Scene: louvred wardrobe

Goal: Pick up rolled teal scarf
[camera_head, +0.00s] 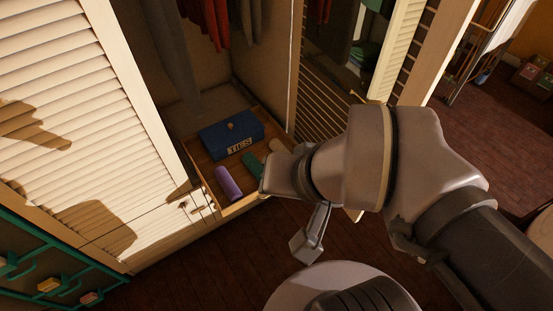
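A teal roll (252,163), which looks like the rolled scarf, lies in the open wardrobe drawer (239,206), right of a purple roll (229,183). Its right side is partly hidden by the end of my arm. My gripper (276,176) is over the drawer's right front corner, close to the teal roll in the picture. Its fingertips are hidden behind my own wrist. I cannot tell whether it touches the roll or is open or shut.
A dark blue box labelled TIES (231,136) stands at the drawer's back. A tan roll (277,146) lies at the right, partly hidden. Clothes (211,20) hang above. A louvred door (75,90) is at left, a teal drawer unit (50,275) at lower left.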

